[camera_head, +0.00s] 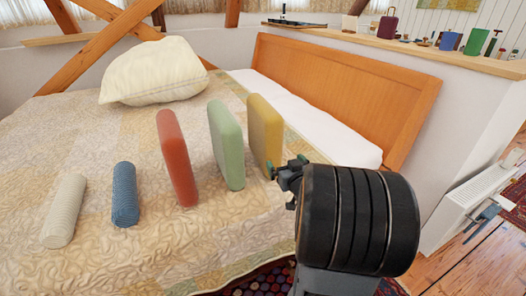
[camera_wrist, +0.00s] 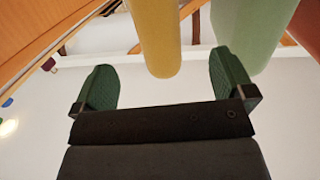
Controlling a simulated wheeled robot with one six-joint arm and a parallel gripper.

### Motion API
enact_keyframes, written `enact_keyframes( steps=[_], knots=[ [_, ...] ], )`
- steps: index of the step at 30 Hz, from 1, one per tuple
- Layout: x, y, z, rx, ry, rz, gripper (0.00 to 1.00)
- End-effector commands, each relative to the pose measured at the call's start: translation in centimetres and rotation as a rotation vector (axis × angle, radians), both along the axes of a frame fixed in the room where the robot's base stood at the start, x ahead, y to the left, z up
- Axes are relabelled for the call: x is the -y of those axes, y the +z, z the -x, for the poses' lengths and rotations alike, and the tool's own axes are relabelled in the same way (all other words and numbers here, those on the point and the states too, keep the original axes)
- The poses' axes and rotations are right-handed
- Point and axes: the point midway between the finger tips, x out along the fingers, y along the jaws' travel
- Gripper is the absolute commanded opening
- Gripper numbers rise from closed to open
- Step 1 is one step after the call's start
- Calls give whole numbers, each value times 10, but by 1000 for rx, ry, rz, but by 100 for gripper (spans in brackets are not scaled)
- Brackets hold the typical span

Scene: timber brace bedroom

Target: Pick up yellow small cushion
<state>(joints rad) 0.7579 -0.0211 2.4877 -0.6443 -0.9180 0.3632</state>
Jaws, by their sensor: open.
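The yellow small cushion (camera_head: 265,133) stands upright on the bed, the rightmost in a row of three thin cushions. My gripper (camera_head: 284,170) is beside its lower right side, with the arm reaching in from the right. In the wrist view the yellow cushion (camera_wrist: 157,35) shows at the top, in line with the space between the two green fingers. The gripper (camera_wrist: 163,85) is open and nothing is held. Whether a finger touches the cushion cannot be told.
A green cushion (camera_head: 226,145) and a red cushion (camera_head: 176,158) stand left of the yellow one. A blue roll (camera_head: 125,195), a white roll (camera_head: 64,211) and a cream pillow (camera_head: 153,71) lie on the bed. The wooden headboard (camera_head: 340,90) rises behind.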

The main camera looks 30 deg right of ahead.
Motion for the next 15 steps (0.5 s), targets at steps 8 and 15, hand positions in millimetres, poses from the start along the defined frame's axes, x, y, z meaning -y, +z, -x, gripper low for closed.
enact_keyframes(
  steps=[8,15],
  knots=[
    [10,-17,-17,81,39,-4,100],
    [19,-16,-57,82,38,-4,100]
  ],
)
